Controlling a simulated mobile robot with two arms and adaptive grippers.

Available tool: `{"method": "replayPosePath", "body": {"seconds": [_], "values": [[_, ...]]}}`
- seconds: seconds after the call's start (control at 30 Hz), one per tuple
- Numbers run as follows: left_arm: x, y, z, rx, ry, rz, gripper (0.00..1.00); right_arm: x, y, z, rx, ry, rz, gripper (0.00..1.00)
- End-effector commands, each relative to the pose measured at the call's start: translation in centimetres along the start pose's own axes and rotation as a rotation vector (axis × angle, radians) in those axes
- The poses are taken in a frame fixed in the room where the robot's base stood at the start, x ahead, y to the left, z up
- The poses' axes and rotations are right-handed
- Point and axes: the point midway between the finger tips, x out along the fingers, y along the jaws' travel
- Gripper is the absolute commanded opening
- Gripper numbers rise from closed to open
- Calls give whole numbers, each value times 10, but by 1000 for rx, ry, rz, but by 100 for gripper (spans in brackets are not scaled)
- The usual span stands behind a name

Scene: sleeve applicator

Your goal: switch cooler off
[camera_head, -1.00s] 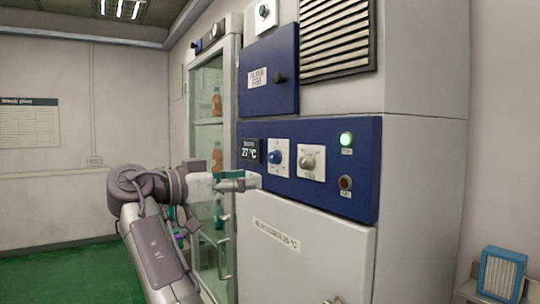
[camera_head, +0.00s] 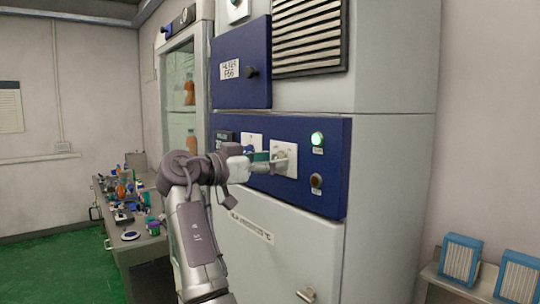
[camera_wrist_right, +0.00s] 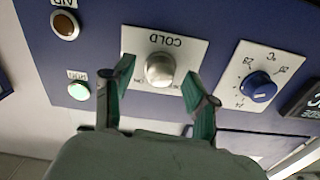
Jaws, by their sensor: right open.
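The cooler's control panel (camera_head: 334,160) is blue, on the front of the tall grey cabinet. A grey metal knob on a white plate marked COLD (camera_wrist_right: 160,69) sits between the fingers of my right gripper (camera_wrist_right: 158,78) in the wrist view, where the label is upside down. The fingers are open, one on each side of the knob; I cannot tell whether they touch it. In the head view my right gripper (camera_head: 274,159) partly hides this knob and its plate (camera_head: 290,168). My left gripper is not in view.
A blue knob on a temperature dial (camera_wrist_right: 258,86) is beside the grey one. A green lamp (camera_head: 317,139) is lit above a dark amber lamp (camera_head: 316,181). A cluttered bench (camera_head: 150,248) stands left, and blue-framed filters (camera_head: 460,260) stand at right.

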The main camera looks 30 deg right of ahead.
Motion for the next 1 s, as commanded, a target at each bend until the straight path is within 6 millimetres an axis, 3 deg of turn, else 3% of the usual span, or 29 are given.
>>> {"method": "replayPosePath", "body": {"seconds": [0.3,0.67,1.0], "values": [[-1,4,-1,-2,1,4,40,3,0,0,0,1,-1,57],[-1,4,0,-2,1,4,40,2,0,0,0,1,-1,0],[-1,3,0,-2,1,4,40,2,0,0,-49,1,-1,0]]}}
